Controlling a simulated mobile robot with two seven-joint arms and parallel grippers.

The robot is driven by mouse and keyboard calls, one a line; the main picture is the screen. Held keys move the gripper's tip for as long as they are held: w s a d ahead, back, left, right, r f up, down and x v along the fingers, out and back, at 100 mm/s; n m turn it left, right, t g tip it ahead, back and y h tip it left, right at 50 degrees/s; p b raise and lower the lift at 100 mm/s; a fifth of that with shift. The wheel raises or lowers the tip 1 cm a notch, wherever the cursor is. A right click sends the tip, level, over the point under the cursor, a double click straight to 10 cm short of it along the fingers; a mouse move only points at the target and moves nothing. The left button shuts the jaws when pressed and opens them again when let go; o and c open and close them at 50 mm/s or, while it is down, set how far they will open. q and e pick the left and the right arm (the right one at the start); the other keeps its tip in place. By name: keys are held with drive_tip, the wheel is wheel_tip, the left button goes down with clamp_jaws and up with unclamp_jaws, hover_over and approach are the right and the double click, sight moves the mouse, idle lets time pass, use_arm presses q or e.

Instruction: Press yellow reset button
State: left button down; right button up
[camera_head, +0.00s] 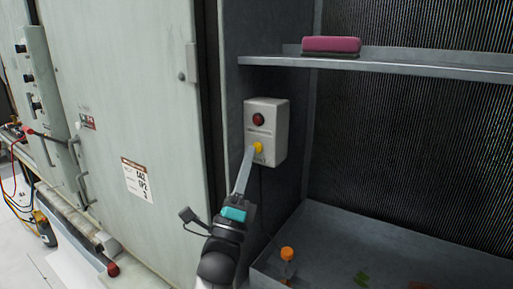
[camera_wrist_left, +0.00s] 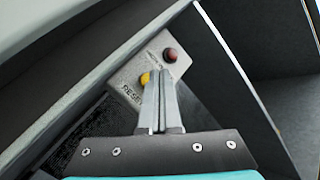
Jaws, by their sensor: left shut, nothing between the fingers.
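The yellow reset button (camera_head: 258,147) sits on the lower front of a light grey control box (camera_head: 281,125) fixed to the cooler's inner side wall. A red button or lamp (camera_head: 258,119) is above it. In the left wrist view the yellow button (camera_wrist_left: 145,78) shows beside the fingertips, near the word RESET. My left gripper (camera_head: 251,150) is shut and empty. Its fingertips are at the yellow button's left edge in the head view; whether they touch it I cannot tell. My right gripper is in neither view.
A metal shelf (camera_head: 400,67) above the box holds a pink-topped brush or eraser (camera_head: 331,45). Below is a tray (camera_head: 335,222) with an orange-capped bottle (camera_head: 287,262) and leaves. An open cabinet door (camera_head: 130,100) stands left. The space right of the box is open.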

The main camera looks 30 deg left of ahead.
use_arm(q)
drive_tip(key=s+p, duration=0.1)
drive_tip(key=s, duration=0.4)
drive_tip(key=shift+a, duration=0.2)
drive_tip(key=shift+y, duration=0.3)
